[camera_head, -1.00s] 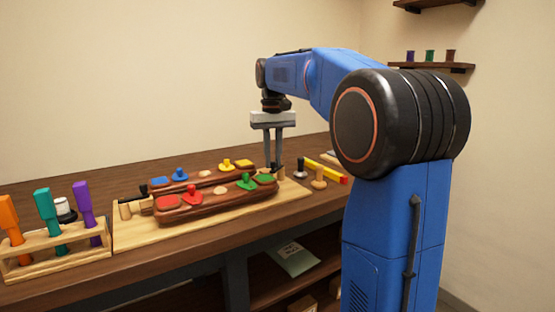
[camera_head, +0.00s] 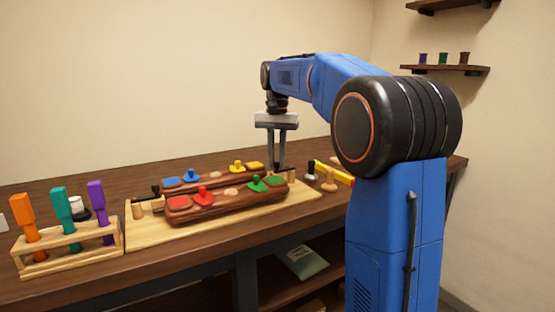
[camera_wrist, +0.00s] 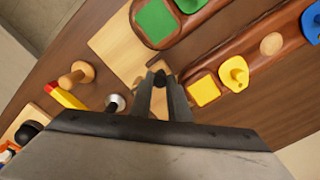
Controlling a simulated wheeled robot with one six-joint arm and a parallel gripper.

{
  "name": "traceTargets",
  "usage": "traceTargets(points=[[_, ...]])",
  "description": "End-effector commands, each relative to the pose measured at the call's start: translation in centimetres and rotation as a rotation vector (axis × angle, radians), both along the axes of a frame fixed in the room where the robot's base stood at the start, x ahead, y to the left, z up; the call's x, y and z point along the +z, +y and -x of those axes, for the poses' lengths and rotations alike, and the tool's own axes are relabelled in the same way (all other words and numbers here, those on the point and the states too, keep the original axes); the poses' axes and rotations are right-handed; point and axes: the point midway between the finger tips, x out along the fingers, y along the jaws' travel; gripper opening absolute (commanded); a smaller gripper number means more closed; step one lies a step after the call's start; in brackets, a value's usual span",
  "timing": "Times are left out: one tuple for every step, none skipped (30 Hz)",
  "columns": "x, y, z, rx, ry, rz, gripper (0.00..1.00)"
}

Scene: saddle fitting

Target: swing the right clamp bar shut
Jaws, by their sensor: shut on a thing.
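The wooden saddle fixture (camera_head: 312,196) lies on the bench, with two long brown saddle pieces carrying coloured pads and knobs. My gripper (camera_head: 279,167) points down at the fixture's right end, its fingers close together. The left clamp bar (camera_head: 150,204) with a black knob is at the other end.
A wooden rack (camera_head: 70,250) with orange, teal and purple-handled tools stands at the left. A black-knobbed tool (camera_head: 311,170), a wooden-knobbed tool (camera_head: 329,180) and a yellow bar with a red end (camera_head: 335,173) lie right of the fixture, near my gripper.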

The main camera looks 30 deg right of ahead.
Motion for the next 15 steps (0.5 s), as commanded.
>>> traceTargets(points=[[0.02, -0.01, -0.09, -0.002, -0.002, 0.001, 0.00], [0.02, -0.01, -0.09, -0.002, -0.002, 0.001, 0.00], [0.02, 0.00, -0.10, -0.003, -0.002, 0.001, 0.00], [0.02, 0.00, -0.11, -0.003, -0.003, 0.000, 0.00], [0.02, 0.00, -0.11, -0.003, -0.003, 0.000, 0.00], [0.03, 0.00, -0.11, -0.002, -0.003, 0.000, 0.00], [0.03, 0.00, -0.12, -0.002, -0.003, 0.000, 0.00], [0.03, 0.00, -0.12, -0.002, -0.003, 0.000, 0.00], [0.03, 0.00, -0.12, -0.002, -0.003, 0.000, 0.00], [0.04, 0.00, -0.13, -0.002, -0.004, 0.001, 0.00], [0.04, 0.00, -0.13, -0.002, -0.004, 0.001, 0.18], [0.04, 0.00, -0.13, -0.002, -0.004, 0.001, 0.28], [0.04, 0.00, -0.11, -0.002, -0.003, 0.000, 0.35], [0.04, 0.00, -0.11, -0.002, -0.003, 0.000, 0.35], [0.04, 0.00, -0.10, -0.001, -0.003, 0.000, 0.35]])
